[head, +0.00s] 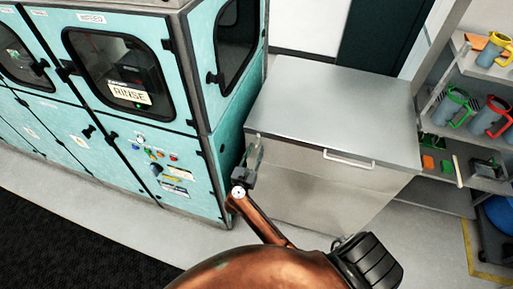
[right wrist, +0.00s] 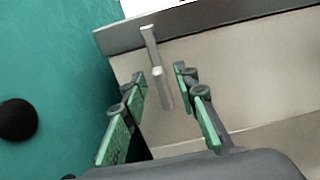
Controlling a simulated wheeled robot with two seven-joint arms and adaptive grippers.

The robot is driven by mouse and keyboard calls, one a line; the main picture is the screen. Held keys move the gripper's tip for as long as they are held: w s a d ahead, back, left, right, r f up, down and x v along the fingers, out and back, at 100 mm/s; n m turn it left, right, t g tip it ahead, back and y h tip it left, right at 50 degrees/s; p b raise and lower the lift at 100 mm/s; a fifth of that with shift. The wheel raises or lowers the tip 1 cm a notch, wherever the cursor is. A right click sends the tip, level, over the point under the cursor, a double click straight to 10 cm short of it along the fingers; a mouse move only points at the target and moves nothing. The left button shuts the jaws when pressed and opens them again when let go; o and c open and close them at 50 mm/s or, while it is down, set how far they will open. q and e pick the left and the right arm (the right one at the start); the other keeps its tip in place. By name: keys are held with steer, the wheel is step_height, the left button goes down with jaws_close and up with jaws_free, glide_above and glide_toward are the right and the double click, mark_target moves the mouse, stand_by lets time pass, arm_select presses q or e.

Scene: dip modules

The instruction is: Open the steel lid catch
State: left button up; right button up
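The steel lid catch (right wrist: 159,75) is a pale upright lever on the front of a steel cabinet (head: 315,185), just below the edge of its lid (head: 335,110). In the right wrist view it stands between the two green-padded fingers of my right gripper (right wrist: 160,80). The gripper is open, with a gap on both sides of the catch. In the head view my right gripper (head: 255,155) is at the cabinet's front left corner and hides the catch. The lid lies flat and closed. My left gripper is not in view.
A teal rinse machine (head: 165,130) stands close on the left of the cabinet; its black knob (right wrist: 17,120) shows in the right wrist view. A white handle (head: 349,160) is on the lid's front. Shelves with coloured items (head: 470,110) stand on the right.

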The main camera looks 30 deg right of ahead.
steer(key=shift+x, duration=0.9)
steer(key=shift+c, duration=0.5)
jaws_close()
